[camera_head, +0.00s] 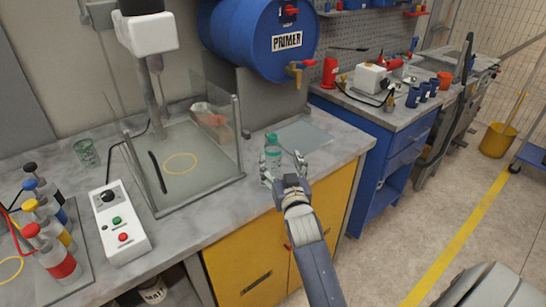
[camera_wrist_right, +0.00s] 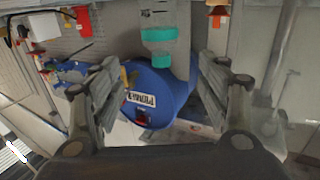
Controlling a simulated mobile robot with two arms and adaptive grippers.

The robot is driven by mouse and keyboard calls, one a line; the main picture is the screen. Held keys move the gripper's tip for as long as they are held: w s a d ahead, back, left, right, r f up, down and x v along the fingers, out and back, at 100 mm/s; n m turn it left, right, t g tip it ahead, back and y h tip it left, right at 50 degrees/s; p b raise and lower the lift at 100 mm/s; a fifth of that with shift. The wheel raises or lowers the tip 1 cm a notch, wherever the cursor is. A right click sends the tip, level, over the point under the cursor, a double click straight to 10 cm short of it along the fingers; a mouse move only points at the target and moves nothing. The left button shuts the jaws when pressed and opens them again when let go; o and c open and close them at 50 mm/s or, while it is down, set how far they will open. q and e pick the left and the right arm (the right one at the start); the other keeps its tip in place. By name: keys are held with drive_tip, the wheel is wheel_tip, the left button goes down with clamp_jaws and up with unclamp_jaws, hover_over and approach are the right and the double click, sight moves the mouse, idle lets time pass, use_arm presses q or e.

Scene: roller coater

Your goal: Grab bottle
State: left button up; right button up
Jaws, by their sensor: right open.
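A small clear bottle with green-teal parts (camera_head: 272,152) stands on the grey worktop, near its front edge and right of the clear-walled booth. It also shows in the right wrist view (camera_wrist_right: 160,36), at the top, in line with the gap between the fingers and partly cut off by the frame edge. My right gripper (camera_head: 283,168) is open and empty, just in front of the bottle at the worktop's edge. Its two fingers stand wide apart in the right wrist view (camera_wrist_right: 158,88). Contact with the bottle cannot be made out. My left gripper is not in view.
A blue primer drum (camera_head: 255,38) with a tap (camera_head: 297,70) sits behind the bottle. The clear-walled booth (camera_head: 238,125) stands left of it. A control box (camera_head: 119,222) and several colour-banded bottles (camera_head: 60,262) are farther left. A blue bench (camera_head: 403,130) is at right.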

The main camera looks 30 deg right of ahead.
sight(274, 143)
drive_tip(key=x, duration=0.5)
drive_tip(key=shift+w+r+p, duration=0.1)
drive_tip(key=shift+r+p, duration=0.25)
drive_tip(key=shift+p, duration=0.05)
drive_tip(key=shift+w+d, duration=0.25)
drive_tip(key=shift+w, duration=0.1)
drive_tip(key=shift+w+d+r+p, duration=0.15)
drive_tip(key=shift+w+p, duration=0.2)
drive_tip(key=shift+w, duration=0.2)
drive_tip(key=shift+p+x, duration=0.4)
drive_tip(key=shift+x, duration=1.65)
drive_tip(key=c, duration=1.2)
